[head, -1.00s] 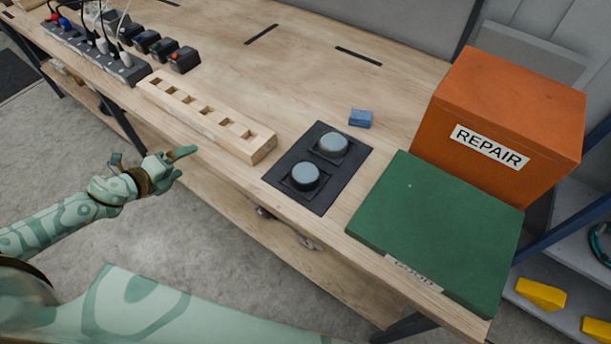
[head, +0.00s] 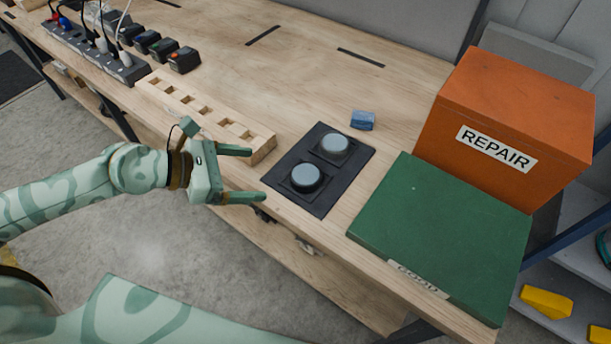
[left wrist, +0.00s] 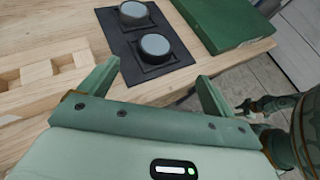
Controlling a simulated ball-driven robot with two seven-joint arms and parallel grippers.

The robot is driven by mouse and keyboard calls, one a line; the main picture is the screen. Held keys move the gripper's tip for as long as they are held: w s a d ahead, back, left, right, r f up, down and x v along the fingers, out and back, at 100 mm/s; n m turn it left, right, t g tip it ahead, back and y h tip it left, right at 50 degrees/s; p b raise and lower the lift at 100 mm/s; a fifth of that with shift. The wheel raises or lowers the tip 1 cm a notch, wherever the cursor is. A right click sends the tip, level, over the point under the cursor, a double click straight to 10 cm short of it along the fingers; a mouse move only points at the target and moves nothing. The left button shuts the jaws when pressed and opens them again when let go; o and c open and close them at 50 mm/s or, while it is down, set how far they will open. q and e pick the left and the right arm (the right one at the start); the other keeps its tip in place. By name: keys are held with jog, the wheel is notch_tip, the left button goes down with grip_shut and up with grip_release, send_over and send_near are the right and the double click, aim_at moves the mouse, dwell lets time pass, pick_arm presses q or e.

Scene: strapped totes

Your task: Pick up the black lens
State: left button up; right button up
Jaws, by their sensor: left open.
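Two round lenses with grey-blue glassy tops and dark rims sit on a black pad (head: 324,193) on the wooden bench. The near lens (head: 306,177) and the far lens (head: 334,145) look alike; I cannot tell which one is the black lens. Both also show in the left wrist view, the near one (left wrist: 155,45) beyond the fingers and the far one (left wrist: 133,10) behind it. My left gripper (head: 256,174) is open and empty, left of the pad, its fingers pointing toward the near lens. Part of my right arm (left wrist: 309,132) shows at the right of the left wrist view.
A wooden slotted rack (head: 203,113) lies left of the pad. A green box (head: 440,235) and an orange REPAIR box (head: 510,112) stand to the right. A small blue block (head: 362,120) lies behind the pad. The bench behind the rack is mostly clear.

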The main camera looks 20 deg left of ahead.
pick_arm(q)
send_near(305, 173)
jog(key=d, duration=0.1)
jog(key=w+d+f, duration=0.1)
jog(key=d, duration=0.1)
jog(key=shift+w+f, duration=0.1)
jog(key=shift+f, duration=0.1)
jog(key=x, duration=0.2)
jog(key=b+x, duration=0.1)
jog(key=x, duration=0.2)
jog(key=shift+w+a+f+b, duration=0.15)
jog(key=shift+w+f+b, duration=0.05)
jog(key=shift+w+b, duration=0.1)
jog(key=c, duration=1.2)
